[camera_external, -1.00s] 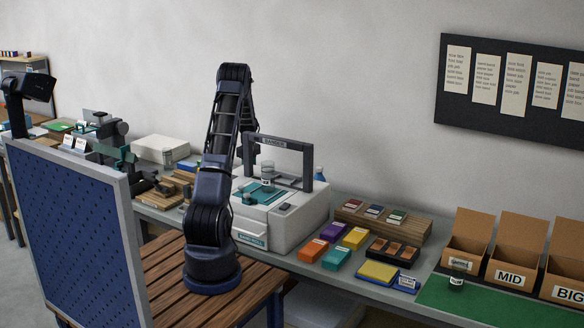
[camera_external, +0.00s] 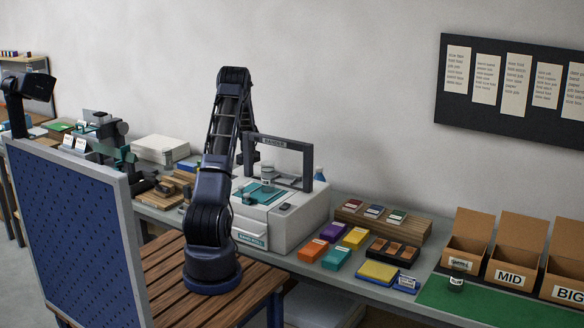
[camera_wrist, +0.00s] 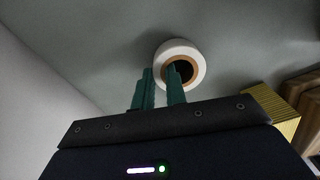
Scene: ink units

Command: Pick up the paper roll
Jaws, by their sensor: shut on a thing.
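The paper roll (camera_wrist: 164,60) shows in the wrist view as a white ring with a brown core and a dark hole, end towards the camera. My gripper (camera_wrist: 161,80) has two green fingers just in front of it. The right finger overlaps the core opening and the left finger is at the roll's outer left side. The fingers are shut on the roll's wall. Exact contact is partly hidden. In the external view the roll and the fingertips cannot be made out behind my arm.
The wrist view shows a grey surface around the roll, a yellow ridged block (camera_wrist: 276,108) and brown wooden pieces (camera_wrist: 301,84) at right. In the external view a white machine with a dark frame (camera_external: 281,142) stands right of my arm on the long bench, with coloured boxes (camera_external: 336,258) beyond.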

